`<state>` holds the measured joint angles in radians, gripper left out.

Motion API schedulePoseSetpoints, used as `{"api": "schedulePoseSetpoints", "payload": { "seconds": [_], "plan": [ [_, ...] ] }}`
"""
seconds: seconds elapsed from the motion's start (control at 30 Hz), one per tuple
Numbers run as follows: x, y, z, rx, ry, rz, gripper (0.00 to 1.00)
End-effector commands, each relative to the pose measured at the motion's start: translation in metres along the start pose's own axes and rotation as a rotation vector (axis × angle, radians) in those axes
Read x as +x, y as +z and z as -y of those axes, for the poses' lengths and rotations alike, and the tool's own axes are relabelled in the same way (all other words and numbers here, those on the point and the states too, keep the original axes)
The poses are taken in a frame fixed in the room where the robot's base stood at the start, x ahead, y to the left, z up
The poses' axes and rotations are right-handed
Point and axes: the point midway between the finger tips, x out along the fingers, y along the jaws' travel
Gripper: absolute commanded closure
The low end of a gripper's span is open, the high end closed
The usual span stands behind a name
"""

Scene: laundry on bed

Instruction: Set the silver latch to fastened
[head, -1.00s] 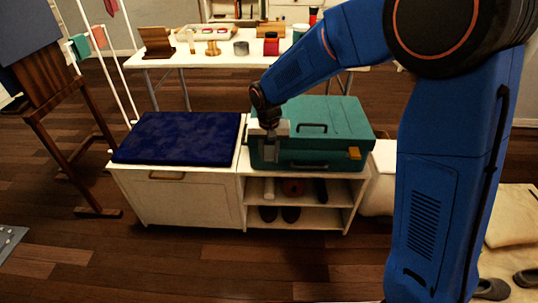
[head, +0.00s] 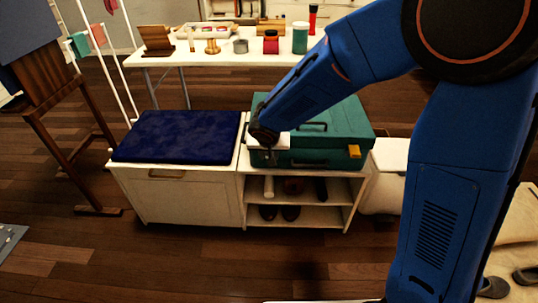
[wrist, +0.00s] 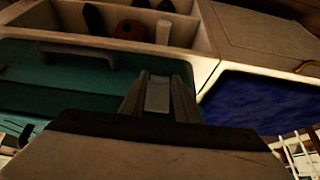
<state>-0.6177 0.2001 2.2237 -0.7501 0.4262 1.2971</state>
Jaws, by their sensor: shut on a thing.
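The teal case (head: 340,122) lies on the right part of the white bench, with a dark handle on its front and a yellow latch (head: 354,152) at its front right. The silver latch (wrist: 158,95) shows in the wrist view as a pale grey plate between my fingers, at the case's edge. My gripper (head: 270,157) is at the case's front left, and it is shut on the silver latch; the fingers also show in the wrist view (wrist: 158,100). In the head view the gripper hides the latch. I cannot tell the latch's exact angle.
A dark blue cushion (head: 180,136) lies on the bench to the left of the case. Open shelves (head: 300,196) with shoes and rolled items are below the case. A white table (head: 225,58) with small objects stands behind. The wooden floor in front is clear.

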Motion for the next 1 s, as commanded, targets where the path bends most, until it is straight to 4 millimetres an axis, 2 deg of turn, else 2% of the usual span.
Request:
{"api": "schedulePoseSetpoints", "payload": {
  "seconds": [0.9, 0.93, 1.0],
  "plan": [
    [0.0024, -0.0012, 0.0004, 0.000, 0.000, -0.069, 0.93],
    [0.0025, -0.0012, 0.0003, 0.000, 0.000, -0.069, 0.68],
    [0.0025, -0.0011, 0.0003, 0.000, 0.000, -0.069, 0.56]
  ]
}}
